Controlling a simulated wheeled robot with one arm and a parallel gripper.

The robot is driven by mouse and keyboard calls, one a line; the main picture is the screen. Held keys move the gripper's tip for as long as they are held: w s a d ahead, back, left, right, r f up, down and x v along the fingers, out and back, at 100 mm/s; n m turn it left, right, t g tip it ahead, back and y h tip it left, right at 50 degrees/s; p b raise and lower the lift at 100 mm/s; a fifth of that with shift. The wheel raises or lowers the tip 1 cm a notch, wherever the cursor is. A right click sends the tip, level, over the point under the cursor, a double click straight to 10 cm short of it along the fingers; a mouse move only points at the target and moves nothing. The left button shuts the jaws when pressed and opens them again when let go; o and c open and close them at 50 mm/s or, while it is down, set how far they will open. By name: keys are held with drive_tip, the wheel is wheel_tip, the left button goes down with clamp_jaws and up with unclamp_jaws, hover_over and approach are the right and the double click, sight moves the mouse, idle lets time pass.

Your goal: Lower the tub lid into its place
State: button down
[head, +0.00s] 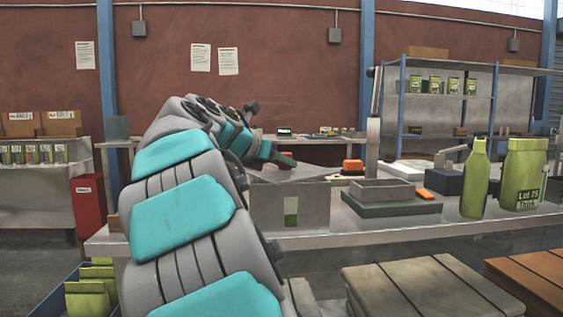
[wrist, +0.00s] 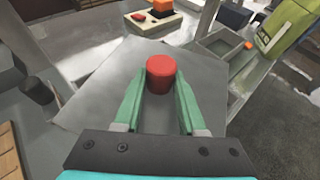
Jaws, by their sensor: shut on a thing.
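My gripper (wrist: 159,88) is shut on the red knob (wrist: 160,72) of the tub lid, with one green finger on each side. The lid is a flat grey square plate (wrist: 95,85) below the fingers in the wrist view. In the head view my gripper (head: 287,160) is at the end of my arm, over a grey metal tub (head: 302,204) with a green-and-white window on its front. The lid (head: 290,173) shows there as a thin grey plate at the tub's top. The tub's opening is hidden, and I cannot tell whether the lid touches the rim.
A scale-like base with a grey tray (head: 385,191) stands right of the tub, beside a metal post (head: 372,145). An orange-and-black control box (head: 352,167) sits behind.

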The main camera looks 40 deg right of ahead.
drive_tip(key=shift+f, duration=0.3)
drive_tip(key=shift+c, duration=2)
unclamp_jaws()
drive_tip(key=shift+a+r, duration=0.1)
drive_tip(key=shift+a, duration=0.05)
